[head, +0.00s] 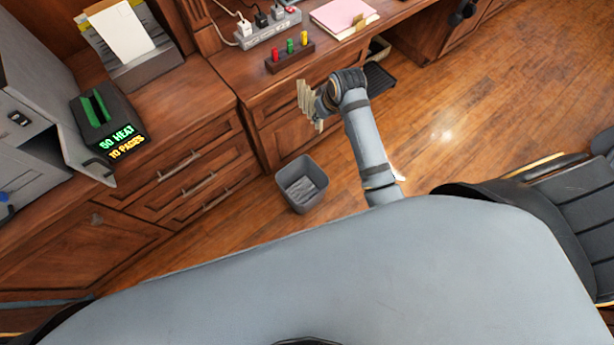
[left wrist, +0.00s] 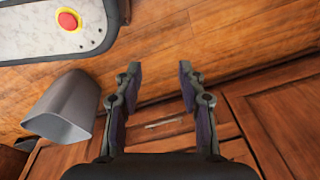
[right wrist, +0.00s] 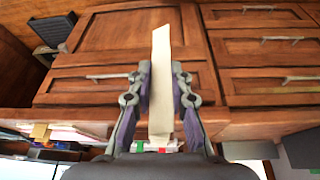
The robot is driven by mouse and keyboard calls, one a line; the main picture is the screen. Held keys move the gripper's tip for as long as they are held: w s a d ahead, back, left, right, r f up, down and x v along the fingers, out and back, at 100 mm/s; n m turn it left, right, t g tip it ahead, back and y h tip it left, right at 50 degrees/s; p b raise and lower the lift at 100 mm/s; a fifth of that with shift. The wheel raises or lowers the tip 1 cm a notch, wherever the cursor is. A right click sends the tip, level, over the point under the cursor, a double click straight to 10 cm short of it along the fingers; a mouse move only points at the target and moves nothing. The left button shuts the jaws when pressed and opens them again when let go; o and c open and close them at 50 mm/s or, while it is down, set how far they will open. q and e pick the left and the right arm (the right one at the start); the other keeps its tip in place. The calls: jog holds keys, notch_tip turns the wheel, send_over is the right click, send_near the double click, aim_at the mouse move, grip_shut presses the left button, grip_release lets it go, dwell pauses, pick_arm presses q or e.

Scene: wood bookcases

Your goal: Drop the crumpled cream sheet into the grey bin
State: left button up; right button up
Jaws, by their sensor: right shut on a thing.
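The crumpled cream sheet (head: 307,98) is in my right gripper (head: 322,100), in front of the wooden drawers in the head view. In the right wrist view the sheet (right wrist: 162,80) stands as a long pale strip between the two fingers of the right gripper (right wrist: 162,90), which are shut on it. The grey bin (head: 317,185) stands upright on the floor, lower in the head view and slightly left of the sheet. The bin (left wrist: 62,105) also shows at the left of the left wrist view. My left gripper (left wrist: 160,72) is open and empty there; the head view does not show it.
A wooden desk (head: 225,70) with drawers runs behind the bin. On it are a power strip (head: 268,30), a rack of coloured pieces (head: 290,55) and a pink pad (head: 340,14). A grey machine (head: 35,120) stands at left. The wooden floor (head: 440,120) at right is open.

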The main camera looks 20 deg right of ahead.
pick_arm(q)
jog(key=w+d+f+b, duration=0.35)
jog(key=w+b, duration=0.65)
jog(key=b, duration=0.5)
notch_tip(320, 180, up, 6)
jog(key=w+d+t+h+b, duration=0.1)
jog(key=d+b, duration=0.1)
jog(key=b, duration=0.7)
notch_tip(320, 180, down, 6)
jog(key=w+d+t+h+b, duration=0.1)
jog(key=d+t+b, duration=0.15)
jog(key=b, duration=0.35)
jog(key=w+a+r+t+b, duration=0.1)
jog(key=w+a+r+t, duration=0.1)
jog(key=w+r+t, duration=0.9)
jog(key=shift+w+r, duration=2.8)
jog(key=shift+r, duration=1.5)
pick_arm(e)
notch_tip(320, 180, down, 44)
jog(key=s+n+g+y, duration=0.1)
jog(key=s+n+y, duration=0.1)
jog(key=n, duration=0.5)
jog(key=shift+a+n+y, duration=0.15)
jog(key=shift+n+y, duration=0.15)
pick_arm(q)
jog(key=shift+t, duration=0.25)
